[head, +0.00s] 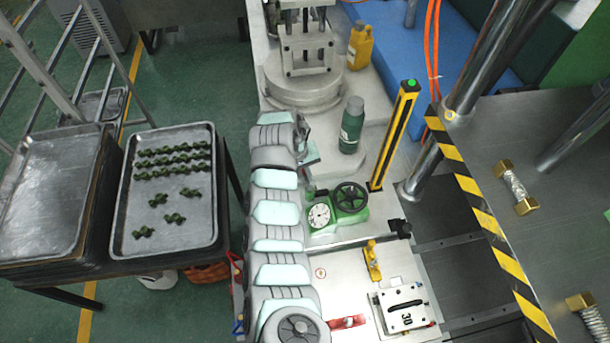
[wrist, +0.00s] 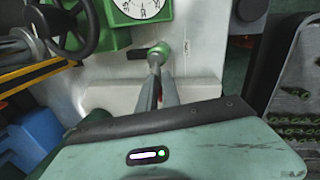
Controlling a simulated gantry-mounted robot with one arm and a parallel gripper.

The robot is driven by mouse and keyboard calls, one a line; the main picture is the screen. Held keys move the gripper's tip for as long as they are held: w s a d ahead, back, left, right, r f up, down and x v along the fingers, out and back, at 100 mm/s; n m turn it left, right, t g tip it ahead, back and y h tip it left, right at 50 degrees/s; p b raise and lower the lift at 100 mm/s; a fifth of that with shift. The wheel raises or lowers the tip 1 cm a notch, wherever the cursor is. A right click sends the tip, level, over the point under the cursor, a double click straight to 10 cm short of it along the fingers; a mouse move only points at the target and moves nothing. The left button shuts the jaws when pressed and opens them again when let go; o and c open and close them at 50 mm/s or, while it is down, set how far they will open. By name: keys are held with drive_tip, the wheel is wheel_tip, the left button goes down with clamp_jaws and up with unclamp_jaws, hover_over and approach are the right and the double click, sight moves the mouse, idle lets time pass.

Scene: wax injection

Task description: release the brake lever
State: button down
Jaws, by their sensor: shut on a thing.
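A small lever (wrist: 160,48) with a green end and a dark rod sits beside the green gauge-and-handwheel unit in the wrist view. I take it for the brake lever; no label on it is readable. My gripper (wrist: 157,72) reaches to it, its two grey fingers close together and shut on its end. The gripper's pale green body fills the lower part of the wrist view. In the head view, the lever (head: 311,191) shows only as a small green piece left of the unit. My arm hides part of that area, and the fingertips are hard to make out there.
The green unit has a white gauge (head: 319,215) and a black handwheel (head: 350,196). A green bottle (head: 351,128) and a yellow-black post (head: 396,135) stand behind it. A yellow clamp (head: 372,262) and a red handle (head: 347,322) lie nearer. A tray (head: 127,240) stands left.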

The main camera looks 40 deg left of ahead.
drive_tip(key=c, duration=1.5)
unclamp_jaws()
drive_tip(key=shift+c, duration=0.2)
wheel_tip(320, 180, up, 11)
drive_tip(key=s+a, duration=0.1)
drive_tip(key=shift+s+f, duration=0.2)
drive_tip(key=shift+s, duration=0.2)
drive_tip(key=shift+s, duration=0.1)
